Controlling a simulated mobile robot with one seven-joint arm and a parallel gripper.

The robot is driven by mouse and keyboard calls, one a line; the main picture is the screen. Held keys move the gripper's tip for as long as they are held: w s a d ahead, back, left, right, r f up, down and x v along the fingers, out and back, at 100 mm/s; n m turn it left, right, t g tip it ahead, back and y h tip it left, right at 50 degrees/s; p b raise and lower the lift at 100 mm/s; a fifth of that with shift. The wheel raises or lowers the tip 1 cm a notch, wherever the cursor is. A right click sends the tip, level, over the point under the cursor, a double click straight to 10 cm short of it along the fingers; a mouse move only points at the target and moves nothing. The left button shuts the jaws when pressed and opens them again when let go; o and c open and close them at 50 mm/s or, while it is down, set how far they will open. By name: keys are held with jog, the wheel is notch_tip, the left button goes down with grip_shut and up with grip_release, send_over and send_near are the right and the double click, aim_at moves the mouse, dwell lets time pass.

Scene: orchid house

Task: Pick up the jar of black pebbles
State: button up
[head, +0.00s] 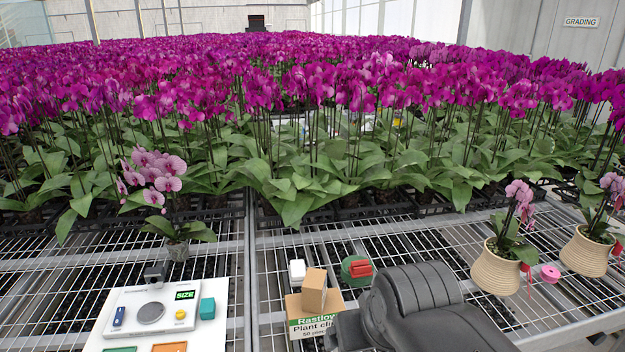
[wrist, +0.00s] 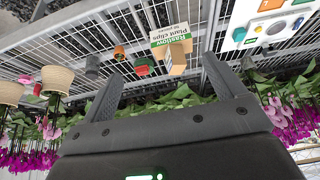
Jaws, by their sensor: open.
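In the head view I cannot make out a jar; my dark arm covers that part of the bench. My gripper (wrist: 163,68) is open in the wrist view, its two fingers wide apart with nothing between them.
A Plant clips box (head: 303,326) with a smaller carton (head: 314,290) on it stands beside a red block (head: 360,268). A white sizing station (head: 130,330) is at left, potted orchids (head: 496,270) at right. Dense orchids (head: 300,90) fill the back.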

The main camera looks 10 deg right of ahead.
jog(key=w+d+m+h, duration=0.1)
jog(key=w+d, duration=0.2)
jog(key=w, duration=0.3)
jog(key=w+d+m, duration=0.1)
jog(key=w+d, duration=0.3)
jog(key=w, duration=0.3)
jog(key=m+g+h, duration=0.1)
jog(key=m+g, duration=0.1)
jog(key=m, duration=0.2)
send_near(441, 268)
jog(key=shift+s+a+f, duration=0.3)
jog(key=shift+a+f, duration=0.1)
jog(key=shift+f, duration=0.15)
jog(key=shift+s+a+f, duration=0.3)
jog(key=shift+a+f, duration=0.1)
jog(key=shift+f, duration=0.15)
jog(key=x, duration=0.4)
jog(key=shift+d+f, duration=0.15)
jog(key=shift+f, duration=0.05)
jog(key=shift+x, duration=3.2)
